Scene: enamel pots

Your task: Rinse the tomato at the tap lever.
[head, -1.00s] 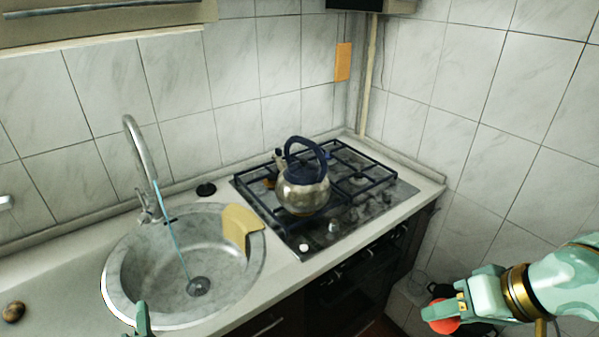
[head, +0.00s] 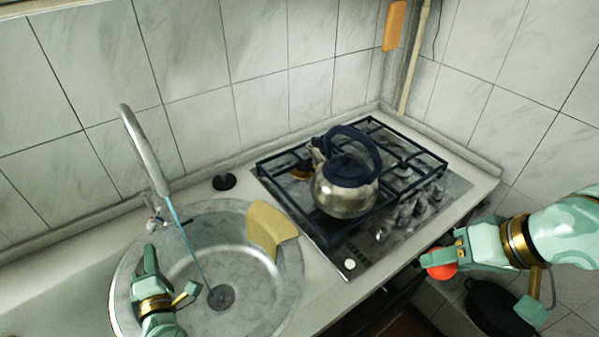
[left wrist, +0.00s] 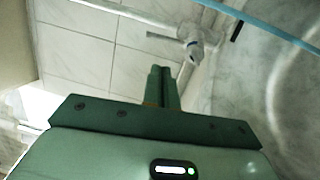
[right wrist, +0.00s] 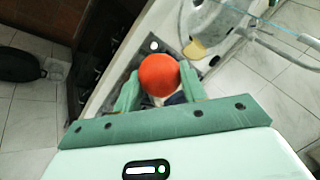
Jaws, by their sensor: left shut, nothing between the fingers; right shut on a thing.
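The red tomato (head: 441,265) is held in my right gripper (head: 440,261), off the counter's front right side. In the right wrist view the tomato (right wrist: 159,75) sits between both fingers. The curved metal tap (head: 142,150) stands behind the sink, and its small lever (head: 153,225) is at the tap's base. A thin blue stream (head: 188,240) runs from the spout to the drain. My left gripper (head: 150,258) is shut and empty above the sink's left side, just in front of the lever. In the left wrist view the lever (left wrist: 163,37) shows beyond the shut fingers (left wrist: 160,85).
A yellow cloth (head: 270,228) hangs over the right rim of the round sink (head: 285,290). A kettle (head: 345,188) stands on the gas hob (head: 430,200) to the right. A black stopper (head: 224,181) lies behind the sink. A dark round object (head: 492,305) is on the floor.

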